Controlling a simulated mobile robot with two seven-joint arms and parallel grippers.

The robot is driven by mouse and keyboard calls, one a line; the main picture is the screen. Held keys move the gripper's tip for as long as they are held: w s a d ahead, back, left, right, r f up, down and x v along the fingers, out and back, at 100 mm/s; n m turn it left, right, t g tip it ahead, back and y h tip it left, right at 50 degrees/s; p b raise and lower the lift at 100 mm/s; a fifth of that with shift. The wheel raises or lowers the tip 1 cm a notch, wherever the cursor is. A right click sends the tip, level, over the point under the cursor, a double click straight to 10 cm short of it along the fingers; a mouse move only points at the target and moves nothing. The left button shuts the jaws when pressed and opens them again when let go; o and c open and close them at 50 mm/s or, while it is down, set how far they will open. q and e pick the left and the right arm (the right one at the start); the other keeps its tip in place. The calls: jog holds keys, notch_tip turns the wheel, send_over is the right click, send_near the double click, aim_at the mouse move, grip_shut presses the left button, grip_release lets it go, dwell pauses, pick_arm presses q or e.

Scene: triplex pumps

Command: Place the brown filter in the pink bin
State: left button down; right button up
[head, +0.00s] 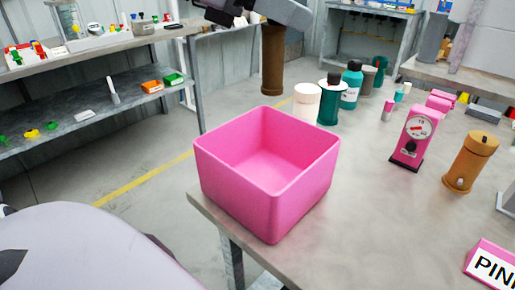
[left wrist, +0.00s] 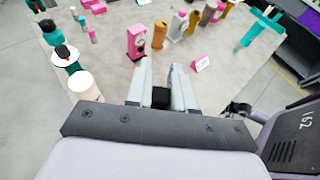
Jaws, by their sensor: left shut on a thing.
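The brown filter (head: 272,62) is a dark brown cylinder. It hangs upright below my left gripper (head: 262,14) at the top of the head view, beyond the far rim of the bin in the picture. The gripper is partly cut off by the frame edge, and its hold is hard to see. In the left wrist view the two fingers (left wrist: 161,70) show, with a dark piece low between them; the filter is not clear there. The pink bin (head: 287,207) is open, looks empty and stands at the table's near left corner. My right gripper is not seen.
The grey table (head: 385,215) holds a white cup (head: 307,100), teal bottles (head: 351,85), a pink gauge unit (head: 413,137) and an orange-tan cylinder (head: 470,162). A pink sign (head: 492,265) lies near right. A shelf (head: 90,110) stands left across the floor.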

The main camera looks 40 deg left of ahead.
pick_arm(q)
jog(key=shift+s+a+f, duration=0.1)
jog(key=shift+a, duration=0.05)
notch_tip(320, 180, down, 12)
jog(key=b, duration=0.2)
jog(key=shift+b, duration=0.3)
notch_tip(320, 180, down, 8)
jog(key=b, duration=0.2)
jog(key=c, duration=1)
grip_release()
jog(key=shift+f, duration=0.1)
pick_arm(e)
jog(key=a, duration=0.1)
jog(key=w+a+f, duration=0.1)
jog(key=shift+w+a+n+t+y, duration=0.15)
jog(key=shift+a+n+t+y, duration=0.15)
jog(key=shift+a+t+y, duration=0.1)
